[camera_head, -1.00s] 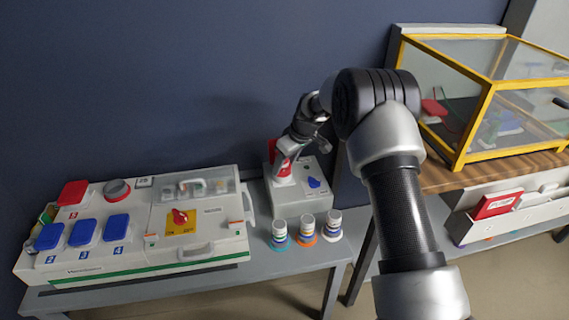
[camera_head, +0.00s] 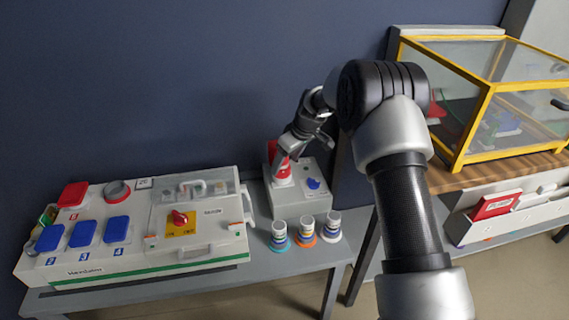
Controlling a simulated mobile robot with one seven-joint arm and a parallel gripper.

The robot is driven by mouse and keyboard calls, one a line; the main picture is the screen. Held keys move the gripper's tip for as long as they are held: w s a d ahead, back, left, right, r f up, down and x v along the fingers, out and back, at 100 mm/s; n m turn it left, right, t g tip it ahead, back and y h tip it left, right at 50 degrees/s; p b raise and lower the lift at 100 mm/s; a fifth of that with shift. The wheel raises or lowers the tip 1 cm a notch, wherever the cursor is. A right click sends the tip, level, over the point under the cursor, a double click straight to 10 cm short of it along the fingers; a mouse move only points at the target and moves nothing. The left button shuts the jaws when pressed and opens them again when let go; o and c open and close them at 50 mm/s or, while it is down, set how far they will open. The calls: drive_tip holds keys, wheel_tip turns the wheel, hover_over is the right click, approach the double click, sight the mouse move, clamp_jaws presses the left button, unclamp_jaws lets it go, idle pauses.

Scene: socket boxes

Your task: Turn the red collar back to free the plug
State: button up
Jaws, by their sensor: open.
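The red collar (camera_head: 281,168) stands on top of a grey socket box (camera_head: 299,202) at the back of the low bench. A red lid or flap (camera_head: 271,150) shows just behind it. My gripper (camera_head: 286,151) is at the top of the collar, tilted down from the upper right, with its fingers apart. It hides the upper part of the collar and the plug, so I cannot tell whether the fingers touch it.
Several small banded plugs, one of them orange-ringed (camera_head: 305,227), stand in front of the box. A larger white panel box (camera_head: 190,262) with blue and red lids and a red switch is to the left. A yellow-framed glass case (camera_head: 487,95) stands on a wooden table at right.

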drive_tip(key=p+v, duration=0.3)
drive_tip(key=v, duration=1.2)
drive_tip(key=shift+d, duration=0.1)
drive_tip(key=s+d+r+m+t+h, duration=0.15)
drive_tip(key=s+d+r, duration=0.25)
drive_tip(key=s+r, duration=0.45)
drive_tip(key=s+d+r+m+h, duration=0.1)
drive_tip(key=s+d+r+m, duration=0.25)
drive_tip(key=s+r, duration=0.45)
drive_tip(key=s+d+f+m+t, duration=0.1)
drive_tip(key=s+d+m, duration=0.2)
drive_tip(key=s, duration=0.8)
drive_tip(key=s+d+m+t, duration=0.15)
drive_tip(key=s+d, duration=0.25)
drive_tip(key=s, duration=0.7)
wheel_tip(320, 180, up, 24)
drive_tip(key=g+p, duration=0.1)
drive_tip(key=p, duration=2.3)
drive_tip(key=shift+w+a+f+m+h, duration=0.15)
drive_tip(key=shift+w+a+m+h, duration=0.05)
drive_tip(key=shift+w+m+h, duration=0.2)
